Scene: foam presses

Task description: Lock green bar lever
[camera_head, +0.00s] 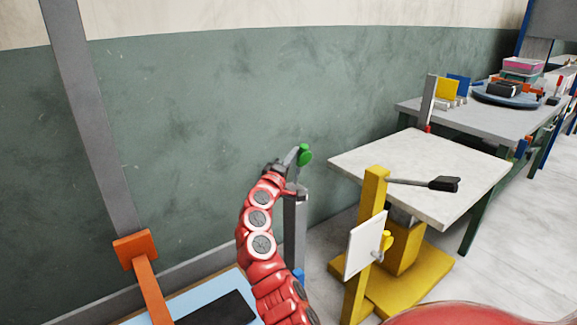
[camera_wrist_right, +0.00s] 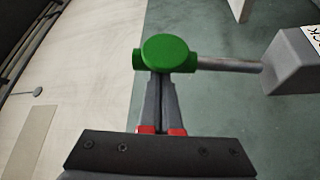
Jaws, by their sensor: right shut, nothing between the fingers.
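The green bar lever shows its green knob (camera_head: 305,155) at the top of a grey post (camera_head: 295,235) in the head view. In the right wrist view the green knob (camera_wrist_right: 166,52) sits at the end of a metal bar (camera_wrist_right: 230,65) that runs right into a grey block (camera_wrist_right: 291,62). My right gripper (camera_head: 292,159) is right beside the knob. In the wrist view its fingers (camera_wrist_right: 160,78) are shut with nothing between them, and their tips lie at the knob's lower edge, partly hidden by it. I cannot tell whether they touch it. My left gripper is out of view.
A white-topped table on a yellow stand (camera_head: 408,262) is right of the post, with a black-handled lever (camera_head: 440,184) above its top. A blue panel with a dark pad (camera_head: 217,308) lies lower left, near an orange bracket (camera_head: 136,250). A green wall is behind.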

